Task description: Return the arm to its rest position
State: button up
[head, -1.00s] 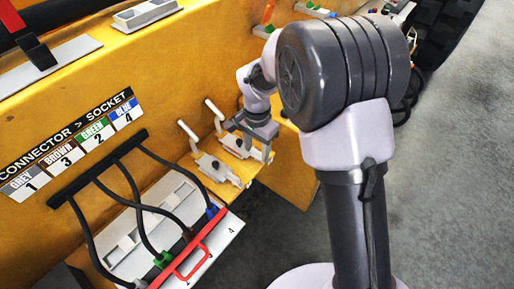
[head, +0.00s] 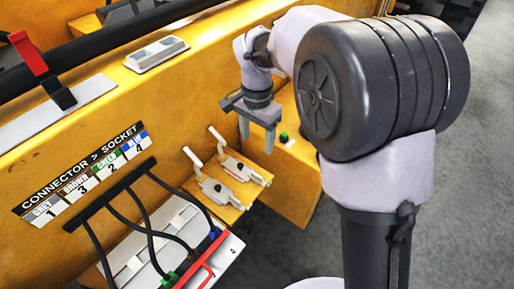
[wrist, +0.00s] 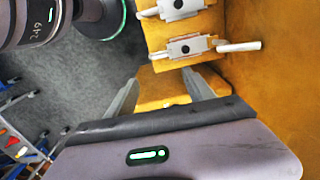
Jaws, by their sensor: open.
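My gripper (head: 257,138) points down with its two fingers apart and nothing between them, in front of the yellow wall. In the wrist view the open fingers (wrist: 162,80) show apart over a yellow surface. Two toggle clamps with pale handles sit on a yellow shelf below the gripper in the head view: a nearer one (head: 217,191) and a farther one (head: 241,169). The gripper is apart from both. Both clamps also show at the top of the wrist view, one of them (wrist: 187,47) ahead of the fingers. My arm is bent at the right of the head view.
A connector panel (head: 232,249) with black cables, green and blue plugs and a red handle (head: 200,277) is at lower left, cut off below. A connector-to-socket label (head: 85,180) is on the wall. A small green button (head: 284,135) is beside the gripper. Grey floor (head: 450,230) lies right.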

jog(key=shift+r, duration=0.55)
jog(key=s+d+r+n+t+y+b, duration=0.15)
jog(key=s+d+r, duration=0.25)
jog(key=s, duration=0.4)
jog(key=s+d+r+n+t+b, duration=0.1)
jog(key=s+d+r+t, duration=0.1)
jog(key=s+d+r, duration=0.45)
jog(key=s+f+t+b, duration=0.1)
jog(key=s+f, duration=0.3)
jog(key=s, duration=0.4)
jog(key=shift+s+a+f+n+t, duration=0.15)
jog(key=shift+s+f+n+t, duration=0.15)
jog(key=shift+n+t, duration=0.25)
jog(key=shift+y, duration=0.25)
